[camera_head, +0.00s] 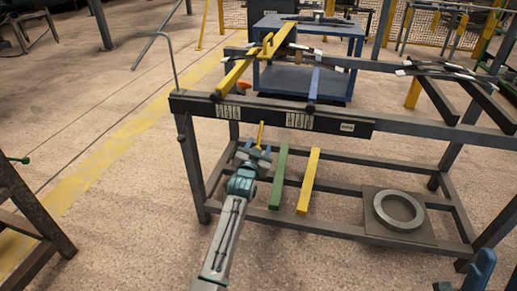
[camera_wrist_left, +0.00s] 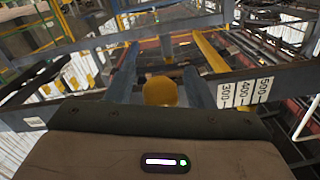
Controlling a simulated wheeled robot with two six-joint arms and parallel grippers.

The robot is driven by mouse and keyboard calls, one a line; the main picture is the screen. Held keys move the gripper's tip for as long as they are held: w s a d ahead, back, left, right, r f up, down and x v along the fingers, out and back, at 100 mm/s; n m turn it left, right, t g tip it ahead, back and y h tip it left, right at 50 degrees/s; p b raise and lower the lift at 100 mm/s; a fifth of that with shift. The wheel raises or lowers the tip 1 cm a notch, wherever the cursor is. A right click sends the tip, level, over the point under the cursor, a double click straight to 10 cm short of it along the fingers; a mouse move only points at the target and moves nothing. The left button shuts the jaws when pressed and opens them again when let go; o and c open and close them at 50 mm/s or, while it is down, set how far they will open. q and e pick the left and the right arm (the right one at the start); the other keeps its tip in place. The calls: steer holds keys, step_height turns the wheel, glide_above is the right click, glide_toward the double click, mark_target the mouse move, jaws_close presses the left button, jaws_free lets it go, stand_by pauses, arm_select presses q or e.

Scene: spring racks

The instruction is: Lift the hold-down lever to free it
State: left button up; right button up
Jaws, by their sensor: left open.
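A yellow lever end (camera_head: 261,132), which I take to be the hold-down lever, hangs below the dark front rail of the rack. My left gripper (camera_head: 257,152) is just under the rail, at the lower part of this yellow piece. In the left wrist view the rounded yellow end (camera_wrist_left: 160,92) lies between the two spread fingers of the left gripper (camera_wrist_left: 160,80). The fingers are open, with gaps visible beside the yellow end. Whether the palm touches it is unclear. A blue part at the lower right edge (camera_head: 480,270) looks like my right gripper, mostly cut off.
The front rail (camera_head: 335,123) carries number labels. Yellow bar (camera_head: 240,75) and blue bar (camera_head: 315,80) lie across the rack top with dark leaf springs (camera_head: 440,67). Green bar (camera_head: 279,178), yellow bar (camera_head: 308,182) and a metal ring (camera_head: 375,207) are lower down.

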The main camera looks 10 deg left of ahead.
arm_select(q)
steer(key=shift+c, duration=0.2)
jaws_close()
